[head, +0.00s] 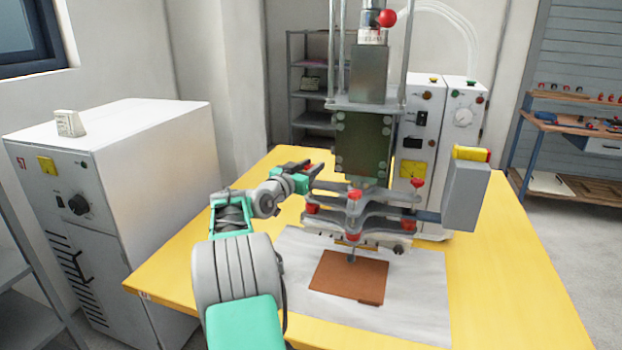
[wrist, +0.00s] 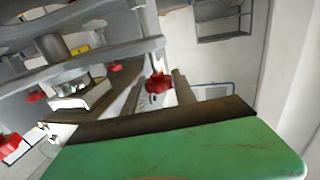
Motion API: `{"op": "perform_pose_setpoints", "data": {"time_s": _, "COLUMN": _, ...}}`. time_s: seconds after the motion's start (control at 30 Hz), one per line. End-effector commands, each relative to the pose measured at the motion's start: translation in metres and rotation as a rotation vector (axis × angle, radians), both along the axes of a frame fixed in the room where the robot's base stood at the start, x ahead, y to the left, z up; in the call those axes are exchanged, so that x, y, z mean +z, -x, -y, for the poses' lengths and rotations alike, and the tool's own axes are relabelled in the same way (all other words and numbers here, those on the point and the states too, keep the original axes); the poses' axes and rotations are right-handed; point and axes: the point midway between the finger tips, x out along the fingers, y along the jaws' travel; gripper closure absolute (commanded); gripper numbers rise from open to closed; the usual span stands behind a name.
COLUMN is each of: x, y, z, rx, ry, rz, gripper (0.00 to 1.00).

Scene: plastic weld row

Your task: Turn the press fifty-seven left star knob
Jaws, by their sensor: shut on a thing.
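The press (head: 362,140) stands on the yellow table, with curved grey plates low on its front that carry several red star knobs. My gripper (head: 308,170) reaches in from the left at the upper plate's left end and is shut on the left star knob, a small red part of which shows at the jaws. The jaws hide most of that knob in the head view. In the wrist view a green finger with a dark pad (wrist: 160,122) fills the bottom, and a red star knob (wrist: 158,84) shows just past the pad's edge. The grip itself is not clear there.
Other red knobs (head: 417,183) sit at the plates' right and front. A brown sheet (head: 348,277) lies on a pale mat under the press. A white cabinet (head: 120,200) stands left, and a grey box with a yellow top (head: 467,195) stands right. The table's left front is clear.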

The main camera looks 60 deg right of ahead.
Motion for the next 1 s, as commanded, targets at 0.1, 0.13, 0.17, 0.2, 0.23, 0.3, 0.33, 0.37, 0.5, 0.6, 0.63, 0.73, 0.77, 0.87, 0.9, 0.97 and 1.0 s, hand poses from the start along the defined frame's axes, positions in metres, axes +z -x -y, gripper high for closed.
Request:
{"op": "perform_pose_setpoints", "data": {"time_s": 0.1, "x": -0.0047, "y": -0.0024, "z": 0.0001, "rx": -0.077, "ry": -0.002, "rz": -0.001, "gripper": 1.0}}
{"op": "perform_pose_setpoints", "data": {"time_s": 0.13, "x": -0.0037, "y": -0.0024, "z": 0.0001, "rx": -0.096, "ry": -0.001, "rz": -0.001, "gripper": 1.0}}
{"op": "perform_pose_setpoints", "data": {"time_s": 0.17, "x": -0.003, "y": -0.002, "z": 0.0002, "rx": -0.116, "ry": -0.001, "rz": 0.0, "gripper": 1.0}}
{"op": "perform_pose_setpoints", "data": {"time_s": 0.2, "x": -0.0026, "y": -0.0015, "z": 0.0002, "rx": -0.139, "ry": -0.002, "rz": -0.001, "gripper": 1.0}}
{"op": "perform_pose_setpoints", "data": {"time_s": 0.23, "x": -0.0025, "y": -0.0016, "z": 0.0003, "rx": -0.155, "ry": -0.002, "rz": -0.001, "gripper": 1.0}}
{"op": "perform_pose_setpoints", "data": {"time_s": 0.3, "x": -0.0012, "y": -0.0013, "z": 0.0001, "rx": -0.189, "ry": -0.002, "rz": -0.002, "gripper": 1.0}}
{"op": "perform_pose_setpoints", "data": {"time_s": 0.33, "x": -0.0014, "y": -0.0014, "z": 0.0002, "rx": -0.201, "ry": -0.003, "rz": -0.003, "gripper": 1.0}}
{"op": "perform_pose_setpoints", "data": {"time_s": 0.37, "x": -0.0006, "y": -0.0009, "z": 0.0002, "rx": -0.214, "ry": -0.002, "rz": -0.002, "gripper": 1.0}}
{"op": "perform_pose_setpoints", "data": {"time_s": 0.5, "x": -0.0005, "y": -0.0001, "z": 0.0003, "rx": -0.251, "ry": -0.003, "rz": -0.001, "gripper": 1.0}}
{"op": "perform_pose_setpoints", "data": {"time_s": 0.6, "x": -0.0002, "y": 0.0004, "z": 0.0002, "rx": -0.265, "ry": -0.002, "rz": -0.002, "gripper": 1.0}}
{"op": "perform_pose_setpoints", "data": {"time_s": 0.63, "x": -0.0002, "y": 0.0006, "z": 0.0001, "rx": -0.267, "ry": -0.003, "rz": -0.002, "gripper": 1.0}}
{"op": "perform_pose_setpoints", "data": {"time_s": 0.73, "x": -0.0003, "y": 0.0007, "z": 0.0, "rx": -0.27, "ry": -0.003, "rz": -0.002, "gripper": 1.0}}
{"op": "perform_pose_setpoints", "data": {"time_s": 0.77, "x": -0.0004, "y": 0.0007, "z": 0.0001, "rx": -0.27, "ry": -0.003, "rz": -0.002, "gripper": 1.0}}
{"op": "perform_pose_setpoints", "data": {"time_s": 0.87, "x": -0.0003, "y": 0.0007, "z": 0.0001, "rx": -0.269, "ry": -0.002, "rz": -0.003, "gripper": 1.0}}
{"op": "perform_pose_setpoints", "data": {"time_s": 0.9, "x": -0.0002, "y": 0.0007, "z": 0.0001, "rx": -0.269, "ry": -0.002, "rz": -0.003, "gripper": 1.0}}
{"op": "perform_pose_setpoints", "data": {"time_s": 0.97, "x": -0.0002, "y": 0.0007, "z": 0.0001, "rx": -0.269, "ry": -0.002, "rz": -0.003, "gripper": 1.0}}
{"op": "perform_pose_setpoints", "data": {"time_s": 1.0, "x": -0.0002, "y": 0.0007, "z": 0.0002, "rx": -0.269, "ry": -0.002, "rz": -0.003, "gripper": 0.65}}
